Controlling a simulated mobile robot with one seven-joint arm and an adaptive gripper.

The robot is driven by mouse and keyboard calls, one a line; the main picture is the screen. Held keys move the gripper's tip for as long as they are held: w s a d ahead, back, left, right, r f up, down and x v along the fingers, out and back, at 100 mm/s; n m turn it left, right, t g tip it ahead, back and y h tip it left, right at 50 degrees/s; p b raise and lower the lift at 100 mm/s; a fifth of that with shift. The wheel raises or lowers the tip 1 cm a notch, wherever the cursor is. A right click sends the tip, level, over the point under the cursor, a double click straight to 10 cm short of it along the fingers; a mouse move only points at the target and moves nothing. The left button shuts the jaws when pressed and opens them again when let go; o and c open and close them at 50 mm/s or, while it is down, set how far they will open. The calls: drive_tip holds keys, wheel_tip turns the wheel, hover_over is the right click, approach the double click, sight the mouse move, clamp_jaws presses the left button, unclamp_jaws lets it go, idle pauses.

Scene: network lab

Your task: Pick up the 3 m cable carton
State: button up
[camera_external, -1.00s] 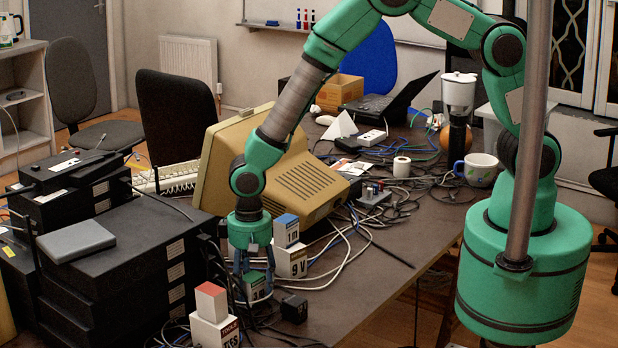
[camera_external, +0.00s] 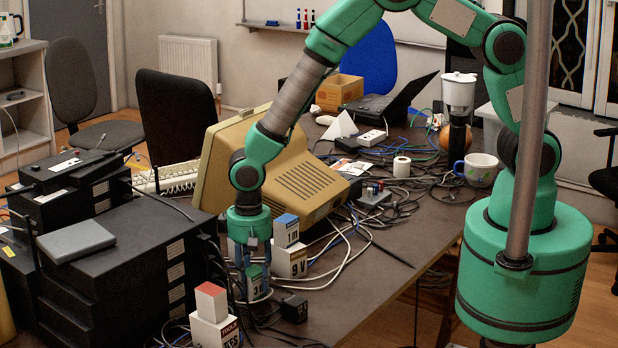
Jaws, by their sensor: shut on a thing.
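The 3 m cable carton (camera_external: 256,287) is a small box with a green upper part and a white lower part bearing a partly hidden "3". It is near the front edge of the table, between the fingers of my gripper (camera_external: 250,280). My gripper points straight down and is shut on the carton. The fingers hide parts of its sides. I cannot tell how far its bottom is from the table.
A blue-topped 1 m carton (camera_external: 286,231) stands on a white 9 V box (camera_external: 290,263) close to the right. A red-topped carton (camera_external: 211,302) is at the front left. Black equipment (camera_external: 120,262) stands left, a monitor (camera_external: 305,187) behind. Loose cables (camera_external: 345,250) lie around.

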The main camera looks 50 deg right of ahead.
wheel_tip(320, 180, up, 3)
drive_tip(key=shift+s+d+f+p, duration=0.1)
drive_tip(key=shift+f+p, duration=0.1)
drive_tip(key=shift+p, duration=0.15)
drive_tip(key=s+d, duration=0.3)
drive_tip(key=s, duration=0.1)
drive_tip(key=s+d+p, duration=0.1)
drive_tip(key=s+d, duration=0.2)
drive_tip(key=s, duration=0.1)
drive_tip(key=s+d+r+p, duration=0.1)
drive_tip(key=s+d, duration=0.3)
drive_tip(key=shift+s, duration=0.15)
drive_tip(key=shift+a+r, duration=0.1)
